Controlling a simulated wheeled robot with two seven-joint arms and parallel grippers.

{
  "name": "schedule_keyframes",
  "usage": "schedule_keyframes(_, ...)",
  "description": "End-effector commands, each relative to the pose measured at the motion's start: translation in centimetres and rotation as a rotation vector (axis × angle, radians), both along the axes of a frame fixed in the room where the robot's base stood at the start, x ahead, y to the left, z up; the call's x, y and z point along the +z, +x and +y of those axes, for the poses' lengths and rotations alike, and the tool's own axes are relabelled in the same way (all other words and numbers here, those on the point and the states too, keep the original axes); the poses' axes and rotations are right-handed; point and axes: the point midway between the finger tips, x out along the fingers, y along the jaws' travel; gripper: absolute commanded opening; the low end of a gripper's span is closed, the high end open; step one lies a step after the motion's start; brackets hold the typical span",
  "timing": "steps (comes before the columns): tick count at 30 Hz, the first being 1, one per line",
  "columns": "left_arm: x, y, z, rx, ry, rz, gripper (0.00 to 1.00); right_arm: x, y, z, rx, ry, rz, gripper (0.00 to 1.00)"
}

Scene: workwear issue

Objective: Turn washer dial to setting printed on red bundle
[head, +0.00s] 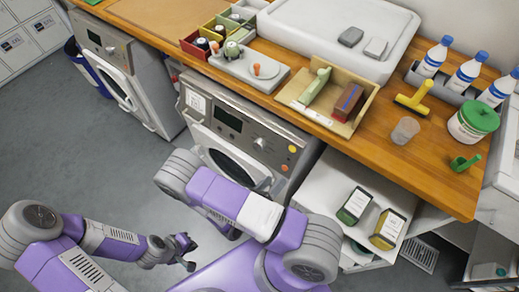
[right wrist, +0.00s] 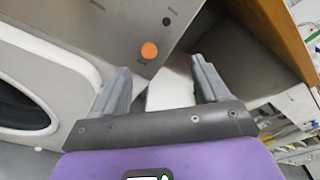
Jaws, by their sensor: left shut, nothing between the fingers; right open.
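The near washer (head: 225,128) stands under the wooden counter, with a dark display and a pale round dial (head: 260,143) on its panel. The dial's setting is too small to read. A dark red block with a blue stripe (head: 348,100), perhaps the red bundle, lies in a wooden tray; no print on it is readable. My left gripper (head: 187,252) is shut and empty, low over the floor, away from the washer. My right gripper (right wrist: 162,70) is open and empty in front of the washer panel, near an orange button (right wrist: 149,50). My arm mostly hides it in the head view.
A second washer (head: 125,75) stands further left. The wooden tray (head: 365,117), bottles (head: 468,72), a yellow-handled tool (head: 414,98) and a green-lidded tub (head: 472,122) crowd the counter. An open shelf (head: 318,195) with boxes is right of the near washer.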

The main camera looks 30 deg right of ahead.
Motion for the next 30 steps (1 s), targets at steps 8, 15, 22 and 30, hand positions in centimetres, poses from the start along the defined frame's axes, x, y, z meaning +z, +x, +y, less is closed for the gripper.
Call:
schedule_keyframes(8, 1.1, 0.0, 0.0, 0.001, 0.000, 0.000, 0.00, 2.6, 6.2, 2.5, 0.534, -0.141, 0.012, 0.74)
schedule_keyframes(15, 0.9, 0.0, 0.0, 0.001, 0.000, 0.000, 0.00, 2.5, 7.9, 2.5, 0.623, -0.141, 0.008, 0.74)
schedule_keyframes(22, 0.4, 0.0, 0.0, 0.001, 0.000, 0.000, 0.00, 2.5, 10.7, 0.1, 0.618, -0.141, 0.007, 0.74)
schedule_keyframes(30, 0.2, 0.0, 0.0, 0.001, 0.000, 0.000, 0.00, 2.5, 12.7, -1.4, 0.619, -0.140, 0.009, 0.74)
